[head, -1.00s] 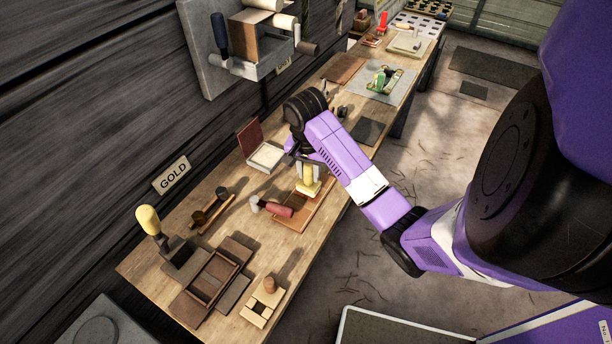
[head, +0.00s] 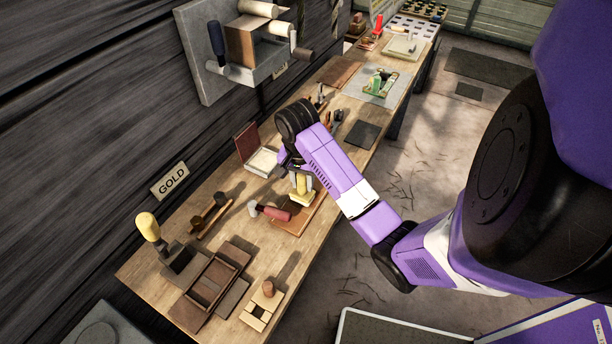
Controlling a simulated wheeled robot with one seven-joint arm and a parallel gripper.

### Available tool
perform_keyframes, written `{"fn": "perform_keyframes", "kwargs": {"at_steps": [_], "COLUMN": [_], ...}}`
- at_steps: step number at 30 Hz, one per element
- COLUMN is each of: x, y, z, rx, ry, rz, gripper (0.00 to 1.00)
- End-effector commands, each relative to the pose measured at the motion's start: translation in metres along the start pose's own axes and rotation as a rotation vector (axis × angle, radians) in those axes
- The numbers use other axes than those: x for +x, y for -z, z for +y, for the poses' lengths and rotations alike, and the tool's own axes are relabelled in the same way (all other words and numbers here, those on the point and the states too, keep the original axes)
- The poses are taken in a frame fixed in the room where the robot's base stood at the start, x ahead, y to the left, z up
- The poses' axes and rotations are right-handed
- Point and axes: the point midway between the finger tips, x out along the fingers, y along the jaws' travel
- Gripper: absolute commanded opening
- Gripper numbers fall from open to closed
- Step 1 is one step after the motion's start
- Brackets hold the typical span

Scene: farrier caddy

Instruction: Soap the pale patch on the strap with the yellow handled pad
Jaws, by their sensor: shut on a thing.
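My gripper (head: 300,176) is shut on the yellow handled pad (head: 302,196), gripping it by its upright yellow handle. The pad's pale yellow base is over the brown leather piece (head: 288,230), which looks like the strap, near the bench's front edge. I cannot tell whether the pad touches the leather. No pale patch can be made out; the pad and arm cover part of the leather.
A red-handled tool (head: 270,212) lies at the leather's left side. An open box with a pale filling (head: 262,161) stands behind. Wooden trays (head: 213,284) and a yellow-knobbed tool (head: 149,227) are at the near left. A dark mat (head: 362,134) lies beyond the arm.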

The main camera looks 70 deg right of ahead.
Motion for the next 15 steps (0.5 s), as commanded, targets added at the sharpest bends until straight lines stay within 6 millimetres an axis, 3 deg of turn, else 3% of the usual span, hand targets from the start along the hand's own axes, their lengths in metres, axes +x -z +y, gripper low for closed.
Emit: {"fn": "perform_keyframes", "kwargs": {"at_steps": [7,15], "x": [-0.003,-0.003], "y": [-0.015,-0.018], "z": [-0.004,-0.004], "rx": [-0.002,0.000], "ry": [0.002,0.000], "rz": [-0.001,0.002], "gripper": [0.00,0.00]}}
